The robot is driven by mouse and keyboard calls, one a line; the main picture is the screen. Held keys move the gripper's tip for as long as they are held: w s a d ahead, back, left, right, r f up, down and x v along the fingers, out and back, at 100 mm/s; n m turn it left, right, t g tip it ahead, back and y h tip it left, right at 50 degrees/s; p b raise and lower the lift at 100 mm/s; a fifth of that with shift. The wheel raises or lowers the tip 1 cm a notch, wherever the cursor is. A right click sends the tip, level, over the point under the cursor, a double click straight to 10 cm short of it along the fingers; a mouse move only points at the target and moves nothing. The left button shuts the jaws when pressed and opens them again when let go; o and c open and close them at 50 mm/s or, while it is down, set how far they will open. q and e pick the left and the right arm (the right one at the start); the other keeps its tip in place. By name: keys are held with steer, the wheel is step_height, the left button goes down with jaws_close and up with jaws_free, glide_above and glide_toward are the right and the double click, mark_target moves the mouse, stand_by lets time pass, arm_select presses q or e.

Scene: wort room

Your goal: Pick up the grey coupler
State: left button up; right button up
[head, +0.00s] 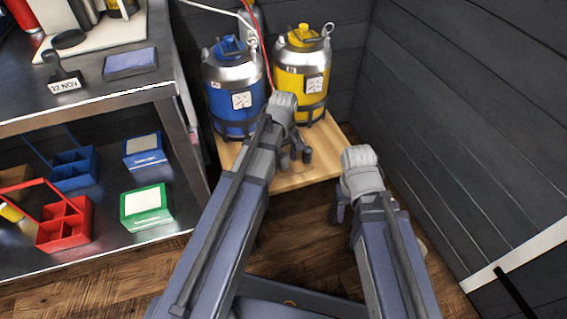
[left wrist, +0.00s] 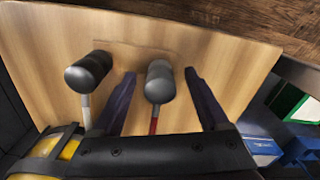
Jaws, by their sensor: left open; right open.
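Two dark grey couplers stand on a wooden board. In the left wrist view, one coupler (left wrist: 160,80) has a red stem and the other (left wrist: 90,72) has a whitish stem. Their colours look close, so I cannot tell which is meant as grey. My left gripper (left wrist: 159,74) is open, with its fingers on either side of the red-stemmed coupler; I cannot tell whether they touch it. In the head view my left gripper (head: 294,147) is over the board, and the whitish-stemmed coupler (head: 307,156) shows to its right. My right gripper (head: 339,208) is open and empty, lower right of the board.
A blue keg (head: 232,95) and a yellow keg (head: 302,85) stand behind on the wooden board (head: 322,172). A red hose (head: 262,45) runs between them. A metal bench (head: 110,92) with boxes and caddies stands left. A dark plank wall (head: 460,110) closes the right side.

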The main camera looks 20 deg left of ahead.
arm_select(q)
jaws_close()
stand_by(0.5)
steer(key=shift+r, duration=0.15)
